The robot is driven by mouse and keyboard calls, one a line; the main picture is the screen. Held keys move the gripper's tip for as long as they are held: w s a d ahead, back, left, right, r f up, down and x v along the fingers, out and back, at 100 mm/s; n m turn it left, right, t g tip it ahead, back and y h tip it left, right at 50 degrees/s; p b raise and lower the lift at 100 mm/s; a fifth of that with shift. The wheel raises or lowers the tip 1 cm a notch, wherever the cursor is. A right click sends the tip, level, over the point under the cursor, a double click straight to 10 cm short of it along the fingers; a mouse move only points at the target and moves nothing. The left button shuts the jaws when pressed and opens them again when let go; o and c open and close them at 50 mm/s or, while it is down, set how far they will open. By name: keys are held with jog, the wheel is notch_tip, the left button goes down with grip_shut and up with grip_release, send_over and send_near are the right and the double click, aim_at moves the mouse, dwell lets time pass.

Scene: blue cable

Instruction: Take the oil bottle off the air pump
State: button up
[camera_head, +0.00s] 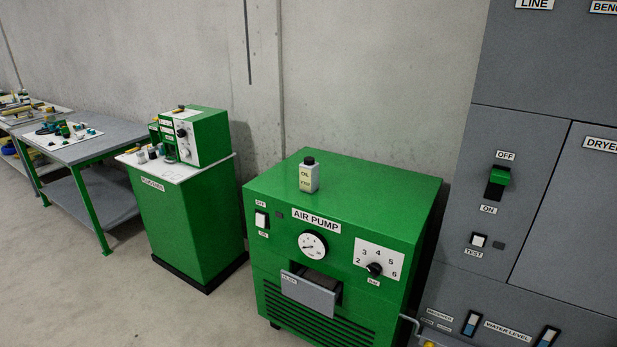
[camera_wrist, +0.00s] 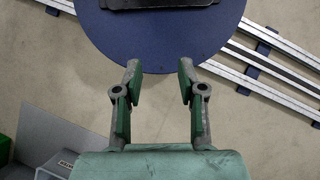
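The oil bottle (camera_head: 309,176) is a small grey bottle with a black cap and a pale label reading OIL. It stands upright on the green top of the air pump (camera_head: 340,212), near the back left of that top. My gripper (camera_wrist: 159,72) shows only in the wrist view. Its two green-padded fingers are apart with nothing between them. It points down over the floor and a round dark blue base. The bottle is not visible in the wrist view, and the gripper is not visible in the head view.
The pump's front has a gauge (camera_head: 312,245), a knob (camera_head: 374,269) and a tilted-out grey flap (camera_head: 308,292). A grey dryer cabinet (camera_head: 540,200) stands close on the right. A green cabinet (camera_head: 190,215) stands left, with a workbench (camera_head: 85,145) beyond. Rails (camera_wrist: 270,65) cross the floor.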

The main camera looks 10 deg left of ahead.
dwell(0.3)
jog(key=o, duration=1)
jog(key=shift+c, duration=0.2)
